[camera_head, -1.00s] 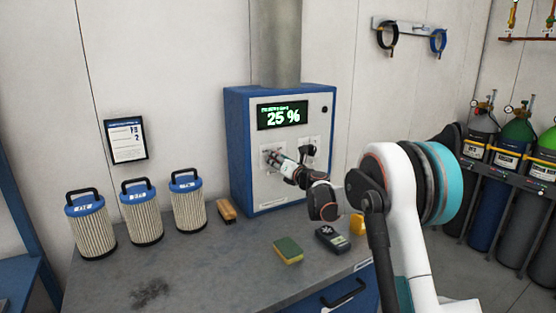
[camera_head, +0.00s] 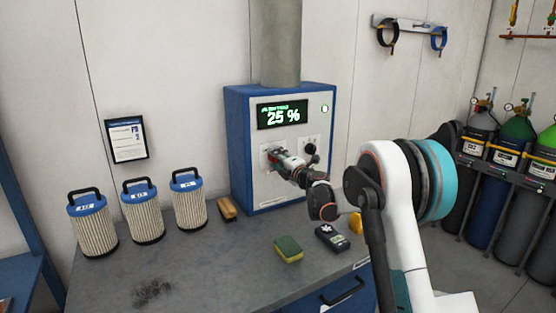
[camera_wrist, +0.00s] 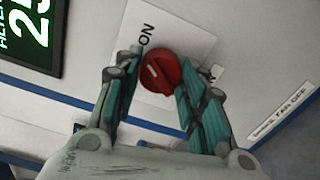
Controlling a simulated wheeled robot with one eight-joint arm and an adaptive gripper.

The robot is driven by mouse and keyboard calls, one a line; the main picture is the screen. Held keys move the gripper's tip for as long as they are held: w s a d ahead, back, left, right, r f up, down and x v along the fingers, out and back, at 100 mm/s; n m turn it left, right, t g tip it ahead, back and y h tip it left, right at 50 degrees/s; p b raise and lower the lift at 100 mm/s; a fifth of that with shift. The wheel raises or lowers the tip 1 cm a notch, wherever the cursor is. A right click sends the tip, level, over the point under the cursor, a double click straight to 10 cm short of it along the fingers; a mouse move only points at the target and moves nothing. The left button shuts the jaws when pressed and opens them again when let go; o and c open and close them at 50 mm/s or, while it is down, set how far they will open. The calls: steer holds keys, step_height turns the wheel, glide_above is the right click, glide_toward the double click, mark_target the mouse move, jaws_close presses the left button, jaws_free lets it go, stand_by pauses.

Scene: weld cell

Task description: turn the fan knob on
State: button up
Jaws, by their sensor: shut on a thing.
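The fan knob (camera_wrist: 158,72) is round and red with a pale pointer line, set on a white plate (camera_wrist: 185,35) in the wrist view. The word ON is printed beside it, and a FAN OFF label (camera_wrist: 283,112) lies at the right. My gripper (camera_wrist: 162,84) is shut on the knob, one teal-padded finger on each side. In the head view my gripper (camera_head: 276,157) reaches the left plate of the blue-framed cabinet (camera_head: 238,150) and mostly hides the knob. The display (camera_head: 282,114) reads 25 %.
A dark knob (camera_head: 310,149) sits just right of my gripper. The bench (camera_head: 205,270) carries several filter cartridges (camera_head: 143,212), a brush (camera_head: 228,208), a sponge (camera_head: 288,249) and a handheld meter (camera_head: 332,238). Gas cylinders (camera_head: 508,170) stand at right.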

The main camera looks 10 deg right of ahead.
steer(key=shift+m, duration=0.9)
steer(key=o, duration=1.1)
steer(key=shift+s, duration=0.1)
steer(key=v, duration=1.1)
steer(key=shift+s+d, duration=0.2)
steer(key=shift+s, duration=0.15)
steer(key=shift+r, duration=0.1)
